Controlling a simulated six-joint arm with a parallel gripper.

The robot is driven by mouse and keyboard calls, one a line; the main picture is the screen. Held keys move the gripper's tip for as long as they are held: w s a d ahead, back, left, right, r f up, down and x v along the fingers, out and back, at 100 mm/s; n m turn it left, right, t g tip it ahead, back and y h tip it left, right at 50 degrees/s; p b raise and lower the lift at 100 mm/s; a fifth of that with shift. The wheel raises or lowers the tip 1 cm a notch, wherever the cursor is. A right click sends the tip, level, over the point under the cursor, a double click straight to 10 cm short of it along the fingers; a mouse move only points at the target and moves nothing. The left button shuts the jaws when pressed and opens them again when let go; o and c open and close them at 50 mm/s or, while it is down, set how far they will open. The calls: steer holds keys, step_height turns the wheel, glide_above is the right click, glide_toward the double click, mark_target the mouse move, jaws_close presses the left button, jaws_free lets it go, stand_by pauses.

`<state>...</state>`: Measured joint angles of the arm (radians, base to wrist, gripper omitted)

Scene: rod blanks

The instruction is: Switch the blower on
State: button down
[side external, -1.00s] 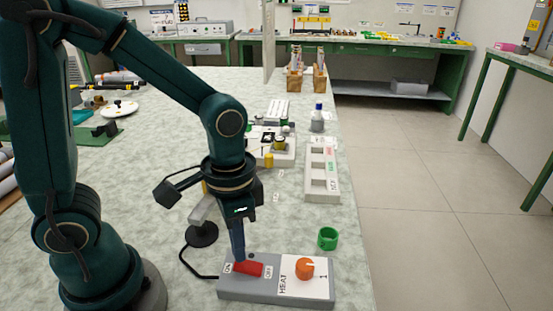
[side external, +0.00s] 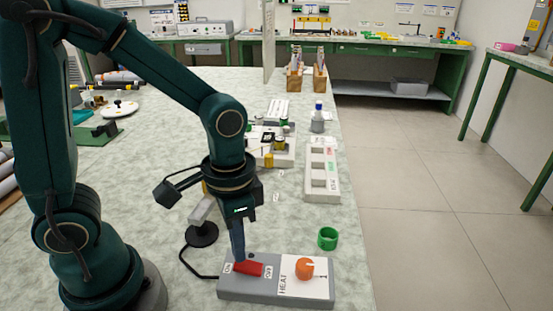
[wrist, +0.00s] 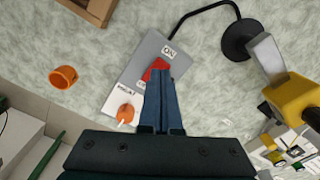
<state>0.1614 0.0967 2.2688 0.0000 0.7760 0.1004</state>
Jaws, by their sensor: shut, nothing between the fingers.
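The grey control box (side external: 232,287) stands near the table's front edge. Its red rocker switch (side external: 252,269) lies between an ON label (side external: 228,267) on the left and an OFF label (side external: 268,272). My gripper (side external: 239,258) points down, shut and empty, with its tips at the ON end of the rocker. In the wrist view the tips overlap the red rocker (wrist: 155,69); I cannot tell whether they press it. The blower, with a grey nozzle (side external: 201,211) and black round base (side external: 202,235), stands behind the box, partly hidden by my arm.
An orange HEAT knob (side external: 304,267) is on the box's right half. A green ring (side external: 328,238) lies behind it. A black cable (side external: 186,262) runs from the box's left end. A grey slotted holder (side external: 322,172) stands further back. An orange cup (wrist: 62,77) shows in the wrist view.

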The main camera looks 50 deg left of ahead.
steer(key=shift+f, duration=0.95)
stand_by(0.5)
steer(key=shift+r, duration=3.5)
steer(key=s+a+r+n+t, duration=0.3)
steer(key=r+t, duration=0.1)
steer(key=t, duration=0.1)
steer(key=shift+r+t, duration=0.15)
steer(key=shift+t, duration=0.15)
